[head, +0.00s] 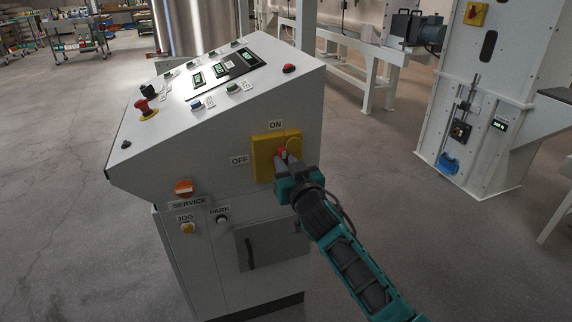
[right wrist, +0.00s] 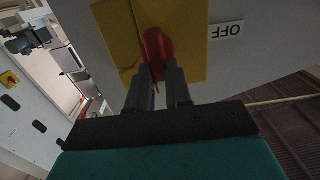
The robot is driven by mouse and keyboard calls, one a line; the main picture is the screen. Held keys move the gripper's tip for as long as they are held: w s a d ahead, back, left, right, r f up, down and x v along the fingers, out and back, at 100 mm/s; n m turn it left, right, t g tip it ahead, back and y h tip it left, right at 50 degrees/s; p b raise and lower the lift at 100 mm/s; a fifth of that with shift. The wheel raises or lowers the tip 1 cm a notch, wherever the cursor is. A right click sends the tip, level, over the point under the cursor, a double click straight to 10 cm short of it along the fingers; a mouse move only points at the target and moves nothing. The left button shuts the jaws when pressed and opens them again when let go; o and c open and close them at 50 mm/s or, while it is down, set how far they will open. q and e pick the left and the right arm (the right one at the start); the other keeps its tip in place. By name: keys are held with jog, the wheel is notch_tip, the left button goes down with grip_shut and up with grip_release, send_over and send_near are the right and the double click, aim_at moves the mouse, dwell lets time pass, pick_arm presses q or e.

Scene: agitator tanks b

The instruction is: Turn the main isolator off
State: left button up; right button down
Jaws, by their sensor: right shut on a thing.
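The main isolator is a red rotary handle (head: 282,153) on a yellow plate (head: 262,158) on the side of the grey control cabinet. An ON label (head: 275,125) sits above the plate and an OFF label (head: 239,160) to its left. My right gripper (head: 281,160) is at the plate, shut on the red handle. In the right wrist view the red handle (right wrist: 157,48) is between the two dark fingers (right wrist: 163,80), with the yellow plate (right wrist: 190,20) behind. The fingers partly hide the handle, and its exact angle is hard to tell. My left gripper is not in view.
The cabinet's sloped top (head: 215,75) carries displays, buttons and a red emergency stop (head: 145,106). A white machine (head: 480,100) stands at right. The floor between is clear.

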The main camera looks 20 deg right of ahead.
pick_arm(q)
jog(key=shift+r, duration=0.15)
pick_arm(e)
jog(key=shift+n, duration=0.3)
pick_arm(q)
jog(key=p, duration=0.1)
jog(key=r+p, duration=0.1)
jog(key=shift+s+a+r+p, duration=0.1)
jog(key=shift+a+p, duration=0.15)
jog(key=shift+p, duration=0.05)
pick_arm(e)
jog(key=n, duration=0.5)
jog(key=a+f+n, duration=0.1)
jog(key=n, duration=1.1)
jog(key=shift+a+f, duration=0.25)
jog(key=shift+n, duration=0.3)
jog(key=c, duration=1)
grip_release()
jog(key=shift+c, duration=0.2)
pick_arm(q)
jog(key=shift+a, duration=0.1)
